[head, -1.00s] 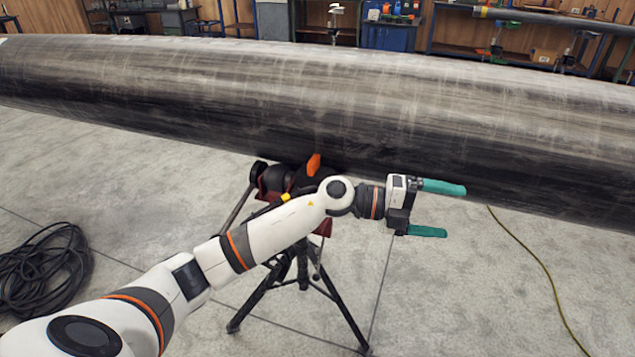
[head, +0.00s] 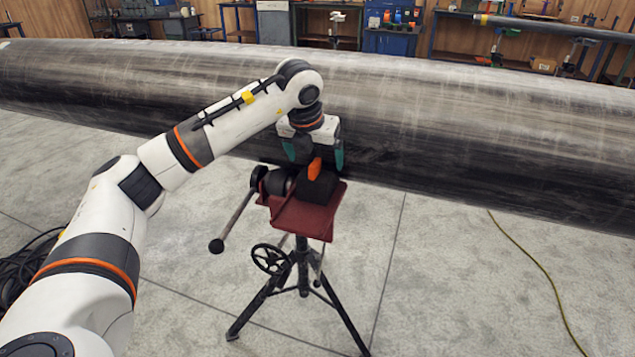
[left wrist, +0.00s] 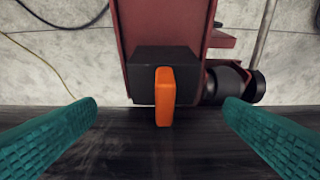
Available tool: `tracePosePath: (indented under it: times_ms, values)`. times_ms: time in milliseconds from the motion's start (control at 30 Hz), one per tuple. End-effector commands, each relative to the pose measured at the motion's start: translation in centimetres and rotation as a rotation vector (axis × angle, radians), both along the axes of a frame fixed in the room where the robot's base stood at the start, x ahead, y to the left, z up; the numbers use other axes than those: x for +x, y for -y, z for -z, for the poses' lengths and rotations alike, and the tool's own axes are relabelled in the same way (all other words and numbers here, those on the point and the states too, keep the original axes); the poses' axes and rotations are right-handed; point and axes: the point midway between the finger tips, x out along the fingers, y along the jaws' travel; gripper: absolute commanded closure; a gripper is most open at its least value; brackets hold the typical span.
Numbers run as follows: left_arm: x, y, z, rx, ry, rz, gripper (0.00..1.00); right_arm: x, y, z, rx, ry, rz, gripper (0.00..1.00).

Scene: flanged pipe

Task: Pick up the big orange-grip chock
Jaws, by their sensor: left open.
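The big chock is a black block (head: 318,190) with an upright orange grip (head: 314,169). It sits on the dark red top plate of a tripod stand, against the big pipe. My left gripper (head: 314,158) is open just above and behind the chock, pointing down, with one teal finger on each side of the grip in the picture. In the left wrist view the orange grip (left wrist: 165,97) stands between the two spread teal fingers (left wrist: 160,135), touching neither. My right gripper is not in view.
The tripod stand (head: 300,215) has a roller, a lever and a handwheel. The large dark pipe (head: 480,130) runs across behind it. A coiled black cable (head: 25,265) lies at left, a yellow-green cable (head: 540,265) at right.

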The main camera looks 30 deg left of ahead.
Motion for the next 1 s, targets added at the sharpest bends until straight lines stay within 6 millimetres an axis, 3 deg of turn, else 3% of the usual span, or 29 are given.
tracePosePath:
  times_ms: [500, 767, 867, 1000]
  values:
    - [2.8, -1.1, 4.9, -0.002, -0.002, 0.003, 0.08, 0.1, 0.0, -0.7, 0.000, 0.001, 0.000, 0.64]
    - [3.0, -1.2, 5.3, -0.002, 0.001, 0.003, 0.08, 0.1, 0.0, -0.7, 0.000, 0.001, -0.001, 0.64]
    - [3.0, -1.2, 5.3, -0.002, 0.000, 0.003, 0.20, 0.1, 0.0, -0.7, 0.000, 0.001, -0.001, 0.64]
    - [3.0, -1.2, 5.3, -0.002, 0.001, 0.002, 0.43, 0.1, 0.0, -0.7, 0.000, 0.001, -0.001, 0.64]
